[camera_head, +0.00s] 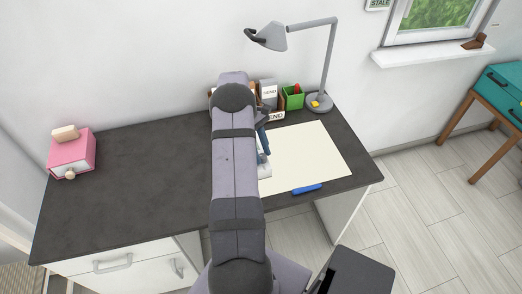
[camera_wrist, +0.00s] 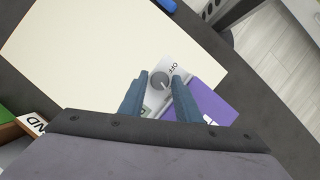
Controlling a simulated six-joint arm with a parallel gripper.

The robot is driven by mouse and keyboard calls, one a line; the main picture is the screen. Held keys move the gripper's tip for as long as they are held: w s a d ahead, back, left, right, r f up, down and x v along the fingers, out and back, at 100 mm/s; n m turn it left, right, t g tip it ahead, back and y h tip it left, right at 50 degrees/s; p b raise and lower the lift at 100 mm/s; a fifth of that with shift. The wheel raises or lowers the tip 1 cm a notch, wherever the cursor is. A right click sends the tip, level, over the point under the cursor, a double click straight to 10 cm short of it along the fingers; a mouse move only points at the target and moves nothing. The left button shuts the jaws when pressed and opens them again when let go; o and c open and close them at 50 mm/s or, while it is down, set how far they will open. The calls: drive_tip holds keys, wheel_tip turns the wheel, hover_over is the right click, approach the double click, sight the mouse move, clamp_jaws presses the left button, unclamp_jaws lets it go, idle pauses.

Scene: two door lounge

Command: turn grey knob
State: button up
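The grey knob (camera_wrist: 159,80) is round, with a light pointer mark, and sits on a white panel (camera_wrist: 179,69) lettered "OFF". My gripper (camera_wrist: 158,77) points down at it with its two blue fingers apart. In the wrist view the knob shows between the fingertips. I cannot tell whether the fingers touch it. In the head view my arm hides the knob and most of the panel; my gripper's blue fingers (camera_head: 263,141) show just right of the arm.
A cream desk mat (camera_head: 310,150) lies right of my arm, with a blue object (camera_head: 307,189) at its front edge. A grey lamp (camera_head: 319,102) and green pen box (camera_head: 292,98) stand behind. A pink box (camera_head: 72,152) is far left. The desk's left-middle is clear.

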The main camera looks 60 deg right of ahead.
drive_tip(key=shift+f, duration=0.1)
clamp_jaws()
drive_tip(key=shift+s+d+m+y+b, duration=0.1)
drive_tip(key=shift+m+y+b, duration=0.3)
drive_tip(key=shift+m, duration=0.7)
drive_tip(key=shift+m+t, duration=0.3)
drive_tip(key=shift+m, duration=0.3)
unclamp_jaws()
